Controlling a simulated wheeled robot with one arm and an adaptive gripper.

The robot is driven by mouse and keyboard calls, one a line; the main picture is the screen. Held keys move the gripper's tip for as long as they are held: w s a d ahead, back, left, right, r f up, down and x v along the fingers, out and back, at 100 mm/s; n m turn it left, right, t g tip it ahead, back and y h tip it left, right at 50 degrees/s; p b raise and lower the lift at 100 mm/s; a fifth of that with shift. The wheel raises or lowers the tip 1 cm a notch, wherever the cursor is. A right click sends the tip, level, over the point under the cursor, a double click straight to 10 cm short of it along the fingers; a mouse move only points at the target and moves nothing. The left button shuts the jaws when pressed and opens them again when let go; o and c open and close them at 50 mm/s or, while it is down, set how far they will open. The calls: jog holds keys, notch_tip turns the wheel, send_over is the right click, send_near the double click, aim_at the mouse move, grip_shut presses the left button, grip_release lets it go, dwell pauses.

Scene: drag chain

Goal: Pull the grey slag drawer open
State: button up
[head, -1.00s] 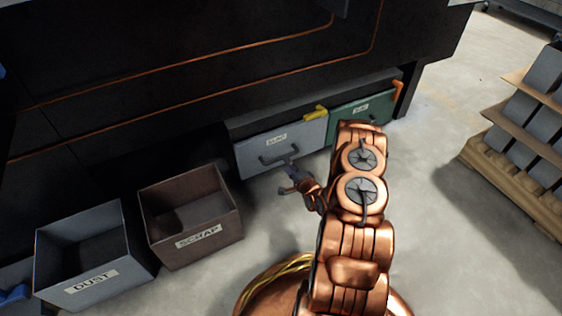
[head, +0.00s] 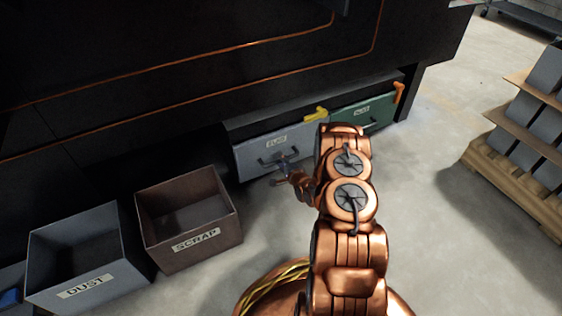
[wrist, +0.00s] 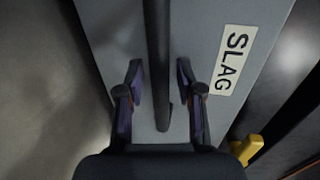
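The grey slag drawer (head: 252,155) sits under the dark machine, and its front looks flush with the green drawer beside it. Its SLAG label (wrist: 232,62) shows in the wrist view. The dark bar handle (wrist: 158,65) runs between the fingers of my gripper (wrist: 160,85). Both fingers are apart, with a gap on each side of the handle. My gripper also shows in the head view (head: 283,168), at the handle in front of the drawer.
A green drawer (head: 375,112) is to the right. Yellow (head: 316,114) and orange (head: 399,92) latches stand at the drawers' upper corners. The open SCRAP bin (head: 195,240) and DUST bin (head: 88,285) stand at left. A loaded pallet (head: 500,165) is at right. Floor before the drawers is clear.

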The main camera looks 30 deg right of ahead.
grip_shut()
dwell(0.5)
